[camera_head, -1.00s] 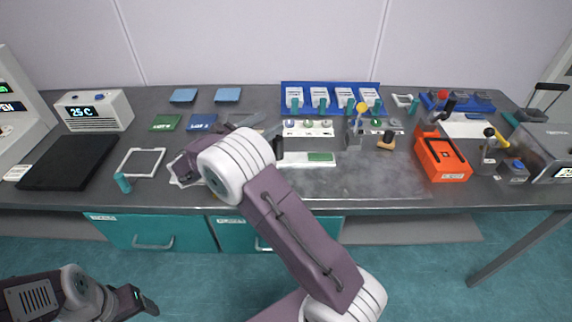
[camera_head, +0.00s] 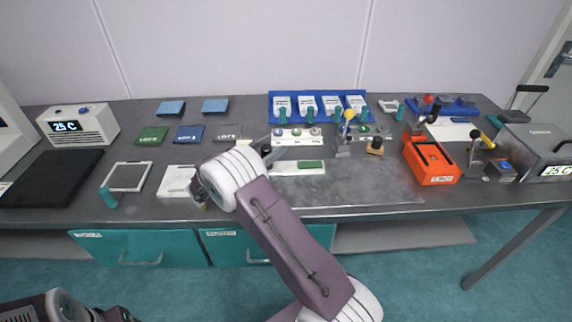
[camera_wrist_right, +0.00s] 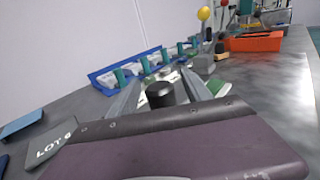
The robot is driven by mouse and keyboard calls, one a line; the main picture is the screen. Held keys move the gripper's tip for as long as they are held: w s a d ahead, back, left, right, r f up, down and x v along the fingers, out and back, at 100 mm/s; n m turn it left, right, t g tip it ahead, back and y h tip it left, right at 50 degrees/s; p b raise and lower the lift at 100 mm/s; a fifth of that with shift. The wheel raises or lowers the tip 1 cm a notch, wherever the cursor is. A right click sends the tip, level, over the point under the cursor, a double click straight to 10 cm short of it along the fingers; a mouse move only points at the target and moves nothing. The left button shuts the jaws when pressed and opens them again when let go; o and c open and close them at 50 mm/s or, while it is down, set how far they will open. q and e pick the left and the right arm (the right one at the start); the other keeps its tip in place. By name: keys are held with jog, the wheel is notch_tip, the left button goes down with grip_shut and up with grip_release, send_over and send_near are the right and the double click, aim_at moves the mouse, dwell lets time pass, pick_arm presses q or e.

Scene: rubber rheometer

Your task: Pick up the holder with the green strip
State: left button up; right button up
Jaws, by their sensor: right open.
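A white flat holder with a green strip (camera_head: 311,164) lies on the bench, right of my right gripper (camera_head: 276,149). Its left end is hidden behind my arm and gripper. In the right wrist view, my right gripper (camera_wrist_right: 165,85) has its two grey fingers apart, with a black rounded knob (camera_wrist_right: 160,94) showing between them. I cannot tell whether the fingers touch the knob, or whether it belongs to the holder. A green patch shows just beyond the right finger there. My left gripper (camera_head: 122,315) is at the bottom left edge, mostly cut off, away from the bench.
A blue rack (camera_head: 318,119) of white pieces with teal tabs stands behind. A white strip with round buttons (camera_head: 297,136) lies nearer. An orange box (camera_head: 431,161) and small levered devices stand right. Dark bare bench (camera_head: 370,185) is clear in front. A white box (camera_head: 176,182) lies left.

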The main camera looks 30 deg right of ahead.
jog(key=shift+x, duration=0.85)
grip_shut()
dwell(0.8)
